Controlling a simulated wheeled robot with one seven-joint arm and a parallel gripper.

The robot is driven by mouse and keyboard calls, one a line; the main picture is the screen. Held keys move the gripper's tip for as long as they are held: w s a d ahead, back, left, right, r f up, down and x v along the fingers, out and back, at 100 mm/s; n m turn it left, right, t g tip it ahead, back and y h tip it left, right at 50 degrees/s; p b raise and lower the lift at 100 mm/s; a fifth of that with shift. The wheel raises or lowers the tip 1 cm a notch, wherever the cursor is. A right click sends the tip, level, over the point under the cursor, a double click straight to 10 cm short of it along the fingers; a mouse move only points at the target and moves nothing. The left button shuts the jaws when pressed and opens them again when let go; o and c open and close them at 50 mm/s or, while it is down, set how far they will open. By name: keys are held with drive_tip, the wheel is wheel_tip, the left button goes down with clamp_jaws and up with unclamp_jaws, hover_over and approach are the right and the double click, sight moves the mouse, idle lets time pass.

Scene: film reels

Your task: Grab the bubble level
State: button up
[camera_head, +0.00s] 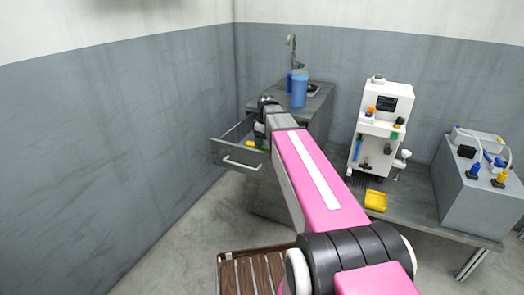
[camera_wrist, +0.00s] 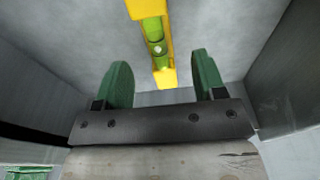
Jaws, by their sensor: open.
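The bubble level is yellow with a green vial. In the wrist view the bubble level (camera_wrist: 157,47) runs from the top edge down toward the gap between my fingers. In the head view a small yellow part of it (camera_head: 250,144) shows inside the open drawer (camera_head: 238,163). My gripper (camera_wrist: 161,68) has two green fingers spread wide on either side of the level's near end, with nothing held. In the head view my gripper (camera_head: 260,138) is at the drawer, partly hidden by my arm. Contact with the level cannot be told.
Drawer walls stand close on both sides in the wrist view. A green object (camera_wrist: 28,172) shows at its lower left corner. Blue containers (camera_head: 299,90) stand on the counter above. A white machine (camera_head: 380,130) and yellow tray (camera_head: 376,201) are on the right table.

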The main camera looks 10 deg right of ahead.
drive_tip(key=shift+w+f, duration=0.15)
drive_tip(key=shift+f, duration=2.15)
drive_tip(key=c, duration=1.1)
drive_tip(key=shift+o, duration=0.2)
